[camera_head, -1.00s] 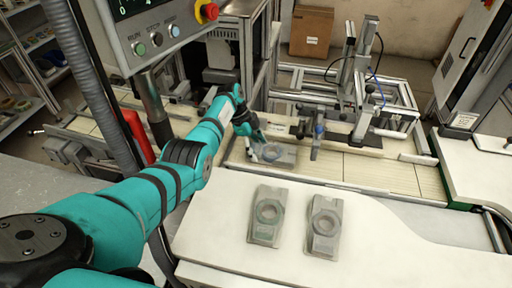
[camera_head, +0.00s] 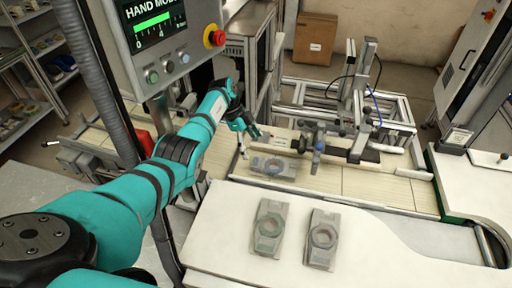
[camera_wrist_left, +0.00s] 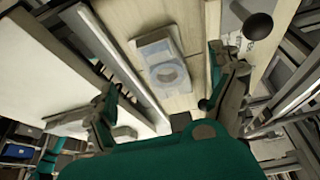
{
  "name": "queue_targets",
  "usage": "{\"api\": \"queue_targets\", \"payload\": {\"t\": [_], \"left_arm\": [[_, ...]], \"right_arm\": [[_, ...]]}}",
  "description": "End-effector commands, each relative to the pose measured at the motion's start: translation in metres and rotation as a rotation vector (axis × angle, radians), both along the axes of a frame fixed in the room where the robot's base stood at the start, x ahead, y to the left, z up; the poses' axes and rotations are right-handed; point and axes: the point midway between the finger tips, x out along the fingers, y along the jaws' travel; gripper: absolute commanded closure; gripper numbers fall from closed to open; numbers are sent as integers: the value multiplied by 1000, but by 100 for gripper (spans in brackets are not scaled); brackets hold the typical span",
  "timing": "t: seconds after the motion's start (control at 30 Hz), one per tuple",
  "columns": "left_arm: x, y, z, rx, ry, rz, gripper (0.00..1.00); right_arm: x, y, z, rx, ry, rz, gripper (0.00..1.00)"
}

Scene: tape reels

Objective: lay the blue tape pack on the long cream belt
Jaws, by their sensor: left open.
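The blue tape pack (camera_head: 275,167), a clear packet with a bluish ring, lies flat on the long cream belt (camera_head: 375,189), near the belt's front edge. In the left wrist view the pack (camera_wrist_left: 161,60) rests on the belt's slats (camera_wrist_left: 184,101), apart from both fingers. My left gripper (camera_head: 249,141) is open and empty, just above and to the left of the pack. Its spread fingers also show in the left wrist view (camera_wrist_left: 163,80). My right gripper is in neither view.
A greenish-ringed pack (camera_head: 268,226) and a grey-ringed pack (camera_head: 322,238) lie on the white table (camera_head: 215,225) in front of the belt. A metal frame with posts and knobs (camera_head: 362,140) stands over the belt. A control panel (camera_head: 170,45) hangs at upper left.

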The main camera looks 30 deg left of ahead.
Motion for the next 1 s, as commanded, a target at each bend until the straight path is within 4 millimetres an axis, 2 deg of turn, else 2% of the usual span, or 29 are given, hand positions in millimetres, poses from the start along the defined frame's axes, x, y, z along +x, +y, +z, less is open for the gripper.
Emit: {"api": "queue_targets", "payload": {"t": [0.03, 0.23, 1.0], "left_arm": [[-1, 4, 15, 0, 0, 0, 8], [-2, 12, 31, 0, 1, 0, 8], [-2, 13, 32, -1, 0, -1, 8]], "right_arm": [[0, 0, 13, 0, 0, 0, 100], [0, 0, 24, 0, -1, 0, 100], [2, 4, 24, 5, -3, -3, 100]]}}
